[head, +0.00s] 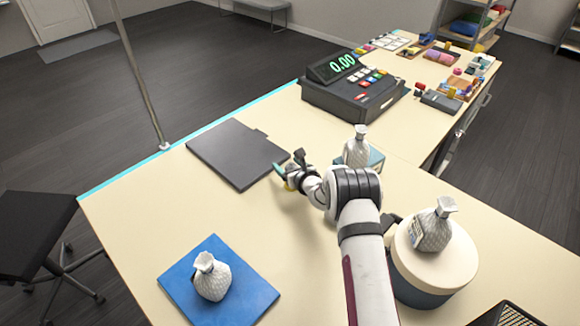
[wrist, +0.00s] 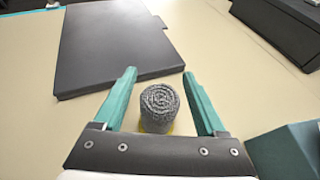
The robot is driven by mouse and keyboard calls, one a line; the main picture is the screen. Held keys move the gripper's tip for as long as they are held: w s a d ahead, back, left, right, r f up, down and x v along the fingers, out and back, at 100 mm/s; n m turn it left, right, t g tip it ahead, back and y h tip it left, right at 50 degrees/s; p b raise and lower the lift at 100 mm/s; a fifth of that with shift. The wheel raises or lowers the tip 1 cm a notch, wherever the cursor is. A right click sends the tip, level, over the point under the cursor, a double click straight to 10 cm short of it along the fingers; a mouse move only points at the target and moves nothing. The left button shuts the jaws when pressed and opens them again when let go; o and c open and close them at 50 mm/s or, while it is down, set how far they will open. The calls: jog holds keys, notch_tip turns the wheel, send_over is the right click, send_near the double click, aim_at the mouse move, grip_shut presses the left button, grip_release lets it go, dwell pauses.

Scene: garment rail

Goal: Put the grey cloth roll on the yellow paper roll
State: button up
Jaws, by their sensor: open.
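The grey cloth roll (wrist: 159,100) stands upright between my fingers in the wrist view, with its spiral end facing the camera. A strip of yellow, seemingly the yellow paper roll (wrist: 157,130), shows just under its near edge; the rest is hidden. The grey roll appears to be on top of it. My gripper (wrist: 159,76) is open, with one teal finger on each side of the grey roll and a gap on both sides. In the head view my gripper (head: 287,176) is low over the table beside the dark board, and the grey roll is hard to make out there.
A dark flat board (head: 236,152) lies just beyond my gripper. A teal box (head: 376,158) with a white patterned bag (head: 356,150) stands to the right. Another bag (head: 434,230) sits on a round box (head: 408,280), and a third (head: 212,280) on a blue mat (head: 183,283). A cash register (head: 352,95) stands behind.

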jog(key=v, duration=1.2)
jog(key=s+a+r+n+g+y, duration=0.3)
jog(key=s+a+r+n+y, duration=0.1)
jog(key=s+a+r+n, duration=0.3)
jog(key=s+a+r+n+g+y, duration=0.3)
jog(key=s+a+r+n+g, duration=0.15)
jog(key=s+r+n, duration=0.4)
jog(key=s+d+n+g+h, duration=0.1)
jog(key=s+n+g+h, duration=0.15)
jog(key=s, duration=0.65)
jog(key=s+d+n+g+h, duration=0.2)
jog(key=s+n, duration=0.2)
jog(key=s, duration=0.6)
jog(key=s+d+f+n+h, duration=0.2)
jog(key=s+d+n+h, duration=0.2)
jog(key=s+d, duration=0.4)
jog(key=shift+s+d+f+g+h, duration=0.15)
jog(key=shift+s+d+g+h, duration=0.15)
jog(key=shift+d+h, duration=0.6)
